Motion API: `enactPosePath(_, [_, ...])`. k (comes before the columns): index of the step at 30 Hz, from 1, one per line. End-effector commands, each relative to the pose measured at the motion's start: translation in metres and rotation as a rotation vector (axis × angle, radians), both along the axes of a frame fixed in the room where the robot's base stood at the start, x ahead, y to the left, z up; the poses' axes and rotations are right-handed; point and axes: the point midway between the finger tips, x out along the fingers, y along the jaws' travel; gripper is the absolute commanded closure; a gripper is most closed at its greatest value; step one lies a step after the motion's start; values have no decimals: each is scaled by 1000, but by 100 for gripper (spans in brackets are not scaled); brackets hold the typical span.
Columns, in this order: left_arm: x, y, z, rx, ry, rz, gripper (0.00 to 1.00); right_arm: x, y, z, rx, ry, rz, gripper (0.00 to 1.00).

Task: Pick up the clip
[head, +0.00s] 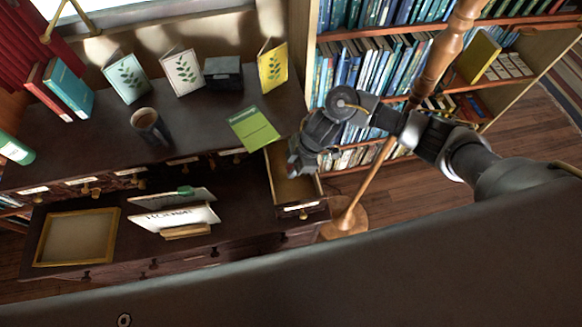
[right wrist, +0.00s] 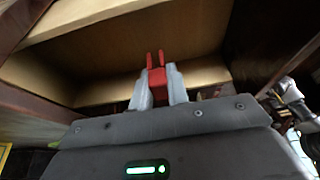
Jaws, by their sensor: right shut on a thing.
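The clip (right wrist: 156,75) is red, with two upright prongs, and shows in the right wrist view between the grey fingers of my right gripper (right wrist: 157,86). The fingers are shut on it from both sides. In the head view my right gripper (head: 296,166) is at the open drawer (head: 302,208) on the right end of the dark cabinet. The clip cannot be made out in the head view. The drawer's pale wooden inside (right wrist: 125,50) fills much of the right wrist view around the clip. My left gripper is not in view.
A green booklet (head: 254,129) lies on the cabinet's upper top beside the drawer. A mug (head: 150,127) and several standing cards are further left. A wooden pole on a round base (head: 345,219) stands right of the drawer, before the bookshelf (head: 375,28).

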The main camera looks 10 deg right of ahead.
Motion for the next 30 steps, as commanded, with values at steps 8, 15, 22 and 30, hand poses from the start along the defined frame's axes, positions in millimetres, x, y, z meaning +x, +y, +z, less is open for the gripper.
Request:
enactPosePath(8, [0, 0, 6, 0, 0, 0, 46, -48, 1, 48, 1, -2, 3, 100])
enactPosePath(15, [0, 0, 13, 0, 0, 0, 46, -91, 1, 68, 0, -3, 3, 100])
enactPosePath(22, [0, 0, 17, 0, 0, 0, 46, -115, 2, 78, 1, -2, 1, 100])
enactPosePath(30, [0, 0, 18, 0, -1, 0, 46, -123, 2, 80, 0, -1, -2, 100])
